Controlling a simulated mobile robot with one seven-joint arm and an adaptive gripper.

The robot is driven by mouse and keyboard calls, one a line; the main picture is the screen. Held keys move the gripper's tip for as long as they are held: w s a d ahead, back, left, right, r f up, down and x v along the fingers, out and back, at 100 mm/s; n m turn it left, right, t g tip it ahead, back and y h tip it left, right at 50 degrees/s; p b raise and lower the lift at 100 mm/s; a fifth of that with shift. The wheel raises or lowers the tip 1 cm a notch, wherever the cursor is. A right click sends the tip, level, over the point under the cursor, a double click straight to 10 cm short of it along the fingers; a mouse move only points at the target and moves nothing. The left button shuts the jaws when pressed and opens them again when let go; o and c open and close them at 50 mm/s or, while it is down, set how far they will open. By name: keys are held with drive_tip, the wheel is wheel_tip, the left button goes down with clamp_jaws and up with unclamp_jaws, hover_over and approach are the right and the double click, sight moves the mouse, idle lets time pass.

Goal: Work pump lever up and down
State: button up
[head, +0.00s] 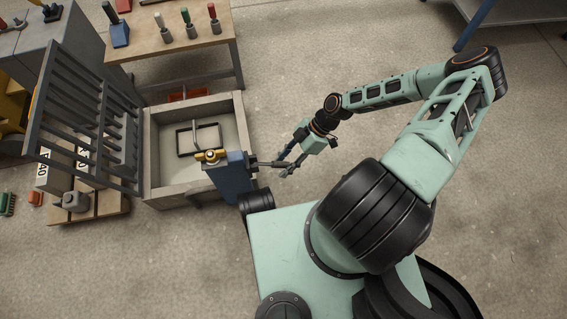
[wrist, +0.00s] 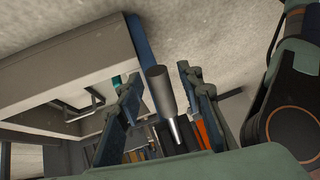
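The pump is a blue box (head: 231,184) with a brass-coloured fitting (head: 210,156) on its left, at the right front corner of the mould. Its grey lever (head: 266,164) sticks out to the right, roughly level. My gripper (head: 285,167) is at the lever's free end. In the wrist view, the lever's grey cylindrical grip (wrist: 161,92) stands between the two fingers of my gripper (wrist: 159,80). The fingers are spread, with a visible gap on each side of the grip. The lower part of the lever is partly hidden by my gripper's body.
The grey mould box (head: 153,150) holds a black frame (head: 199,139). A dark slatted panel (head: 85,115) stands left of it. A wooden table (head: 172,43) with several coloured-handled tools is behind. The floor right of the lever is clear.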

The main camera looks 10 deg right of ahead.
drive_tip(key=v, duration=1.2)
drive_tip(key=shift+d, duration=0.1)
